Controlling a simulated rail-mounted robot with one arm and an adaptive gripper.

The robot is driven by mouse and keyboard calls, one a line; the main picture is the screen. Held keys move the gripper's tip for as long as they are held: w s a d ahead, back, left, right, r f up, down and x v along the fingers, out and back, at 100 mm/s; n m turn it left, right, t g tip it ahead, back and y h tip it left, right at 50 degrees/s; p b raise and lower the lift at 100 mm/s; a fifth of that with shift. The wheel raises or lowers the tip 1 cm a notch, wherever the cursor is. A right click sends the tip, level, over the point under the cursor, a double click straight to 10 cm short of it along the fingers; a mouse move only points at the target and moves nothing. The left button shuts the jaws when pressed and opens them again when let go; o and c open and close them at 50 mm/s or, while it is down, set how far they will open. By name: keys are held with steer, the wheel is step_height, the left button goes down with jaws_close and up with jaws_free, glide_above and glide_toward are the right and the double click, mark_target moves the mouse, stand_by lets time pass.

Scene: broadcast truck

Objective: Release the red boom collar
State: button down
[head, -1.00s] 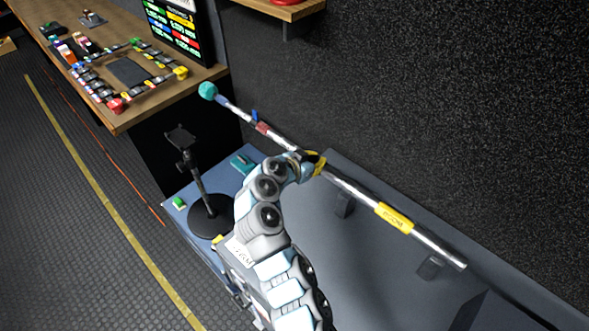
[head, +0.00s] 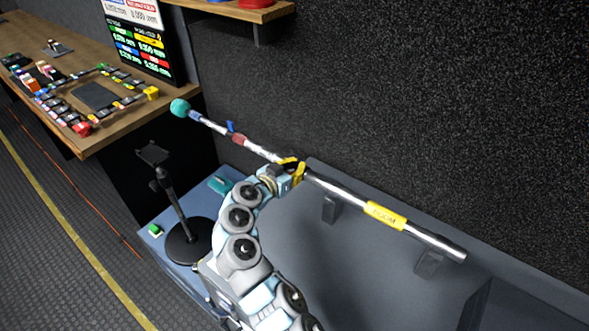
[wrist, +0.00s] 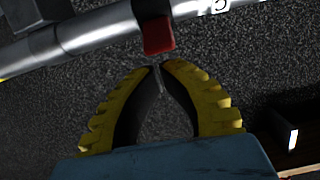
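A long silver boom pole (head: 338,190) runs slantwise along the dark wall, with a teal ball at its upper left end and a yellow label reading BOOM (head: 385,215). In the wrist view, a red lever-like block (wrist: 158,36), which looks like the red collar, sticks down from the pole. My gripper (wrist: 160,66) has yellow ribbed fingers with their tips together just below this block, apparently with nothing between them. I cannot tell whether the tips touch it. In the head view my gripper (head: 296,168) is at the pole and hides that spot. A red band (head: 238,140) shows further left.
A blue tab (head: 231,127) stands up beside the red band. Dark brackets (head: 331,208) sit under the pole. A black stand (head: 184,215) with a round base is on the blue-grey counter. A wooden desk (head: 98,138) with a screen (head: 140,50) lies at upper left.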

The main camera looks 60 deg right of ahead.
steer(key=r, duration=0.1)
steer(key=d+r, duration=0.1)
steer(key=r, duration=0.1)
steer(key=shift+s+d, duration=0.1)
steer(key=shift+d, duration=0.1)
steer(key=p+v, duration=0.1)
steer(key=v, duration=0.9)
steer(key=shift+f, duration=0.3)
